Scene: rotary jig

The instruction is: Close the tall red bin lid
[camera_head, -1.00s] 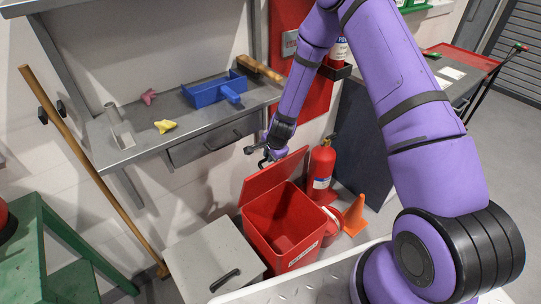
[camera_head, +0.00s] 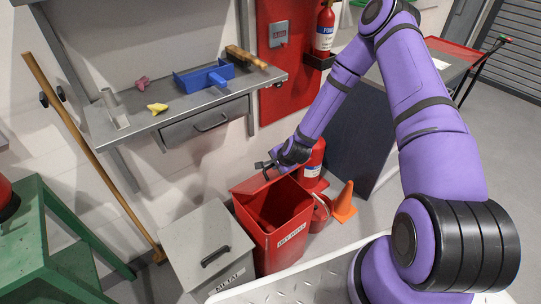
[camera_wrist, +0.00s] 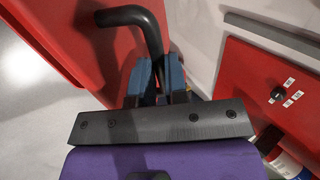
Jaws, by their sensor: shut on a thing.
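The tall red bin (camera_head: 285,243) stands on the floor in the head view, with its front label towards me. Its opening shows, so its red lid (camera_head: 248,184) is open, tilted up at the back edge. My gripper (camera_head: 268,166) is at the lid's upper edge. In the wrist view, the lid's black bent handle (camera_wrist: 132,15) runs down between the blue-tipped fingers of my gripper (camera_wrist: 157,78), which are shut on it. The red lid panel (camera_wrist: 55,45) lies beside the handle. The handle's lower end is hidden by the fingers.
A grey metal bin (camera_head: 205,245) with a closed lid stands left of the red bin. A fire extinguisher (camera_head: 314,165), a red round container (camera_head: 320,215) and an orange cone (camera_head: 344,203) stand to the right. A shelf with a drawer (camera_head: 205,122) overhangs behind.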

